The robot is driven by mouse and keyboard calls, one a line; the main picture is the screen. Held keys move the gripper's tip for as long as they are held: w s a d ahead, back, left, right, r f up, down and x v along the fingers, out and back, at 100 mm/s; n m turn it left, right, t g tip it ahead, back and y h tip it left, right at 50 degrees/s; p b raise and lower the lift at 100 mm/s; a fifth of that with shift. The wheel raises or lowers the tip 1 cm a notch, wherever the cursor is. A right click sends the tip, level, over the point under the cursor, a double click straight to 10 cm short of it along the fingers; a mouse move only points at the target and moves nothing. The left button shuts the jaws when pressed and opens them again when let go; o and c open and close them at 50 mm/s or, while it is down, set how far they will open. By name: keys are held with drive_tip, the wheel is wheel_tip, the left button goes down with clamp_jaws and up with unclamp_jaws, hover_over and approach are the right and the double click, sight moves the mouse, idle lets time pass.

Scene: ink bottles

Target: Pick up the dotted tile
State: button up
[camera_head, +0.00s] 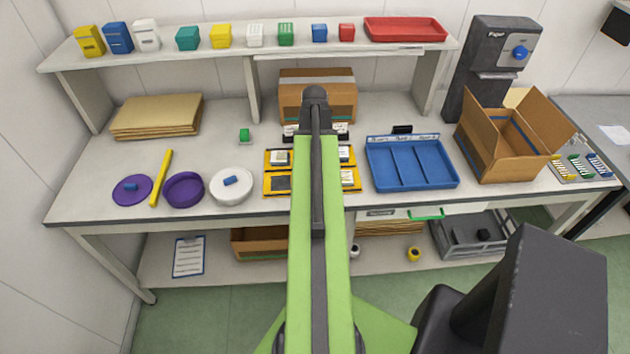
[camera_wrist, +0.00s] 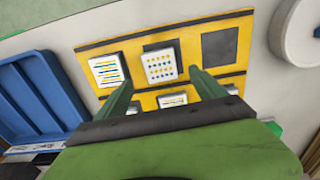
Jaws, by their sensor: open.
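The dotted tile (camera_wrist: 160,65) is a white square with rows of blue and yellow dots. It sits on a dark square in the yellow board (camera_wrist: 174,37) in the wrist view. My gripper (camera_wrist: 162,78) is open and empty, its two green fingers apart on either side of the dotted tile's lower part in the picture; whether they touch it cannot be told. In the head view, my arm covers the middle of the yellow board (camera_head: 267,192), so the dotted tile is hidden there.
A striped tile (camera_wrist: 109,69) lies left of the dotted tile, and an empty dark square (camera_wrist: 220,46) lies right. A blue tray (camera_head: 412,186) and an open cardboard box (camera_head: 497,150) stand right of the board. A white round dish (camera_head: 220,195) stands left.

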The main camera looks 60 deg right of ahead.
wheel_tip(320, 180, down, 5)
drive_tip(key=b, duration=0.5)
drive_tip(key=shift+w+f, duration=0.15)
drive_tip(key=shift+r, duration=0.2)
drive_tip(key=shift+c, duration=0.3)
drive_tip(key=c, duration=1.5)
drive_tip(key=shift+p, duration=0.3)
